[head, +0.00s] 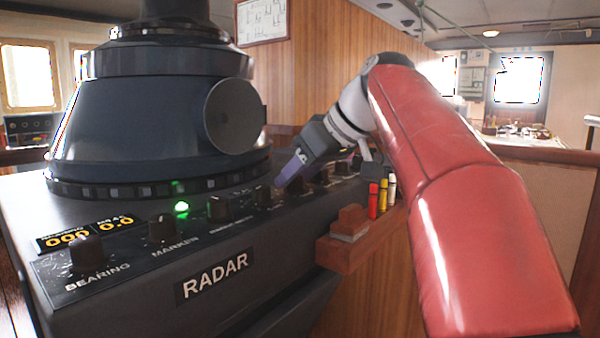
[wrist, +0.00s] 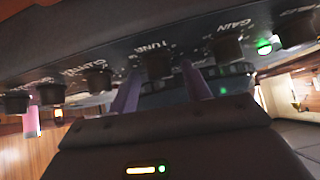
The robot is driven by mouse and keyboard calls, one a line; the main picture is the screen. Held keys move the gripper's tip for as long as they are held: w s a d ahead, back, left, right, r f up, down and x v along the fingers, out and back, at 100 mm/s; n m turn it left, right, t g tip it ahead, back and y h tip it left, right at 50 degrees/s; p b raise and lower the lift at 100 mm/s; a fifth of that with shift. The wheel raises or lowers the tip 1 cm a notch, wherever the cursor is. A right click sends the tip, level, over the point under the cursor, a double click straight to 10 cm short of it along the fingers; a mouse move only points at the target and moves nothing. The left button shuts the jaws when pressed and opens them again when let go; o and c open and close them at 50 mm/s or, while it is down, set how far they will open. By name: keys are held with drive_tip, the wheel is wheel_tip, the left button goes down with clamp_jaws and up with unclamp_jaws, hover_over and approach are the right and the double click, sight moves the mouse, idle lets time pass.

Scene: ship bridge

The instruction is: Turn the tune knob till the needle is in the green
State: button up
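The tune knob (wrist: 157,62) is a dark knob under the label TUNE in the wrist view. My gripper (wrist: 163,72) has its two purple fingers spread on either side of this knob, their tips near it. A gap shows between the knob and the right finger; contact on the left side is hard to tell. In the head view my gripper (head: 279,185) reaches down to the radar panel (head: 130,260), and its fingers hide part of the knob row. I cannot make out a needle or a green band in either view.
The gain knob (wrist: 228,48) sits to the right of the tune knob, with a lit green lamp (wrist: 264,46) beyond it. Other knobs crowd the left side. A wooden holder (head: 343,250) with red, yellow and white markers juts from the console near my arm.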

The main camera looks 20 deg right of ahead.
drive_tip(key=p+v, duration=0.1)
drive_tip(key=v, duration=0.6)
drive_tip(key=shift+s+d+r, duration=0.2)
idle(0.4)
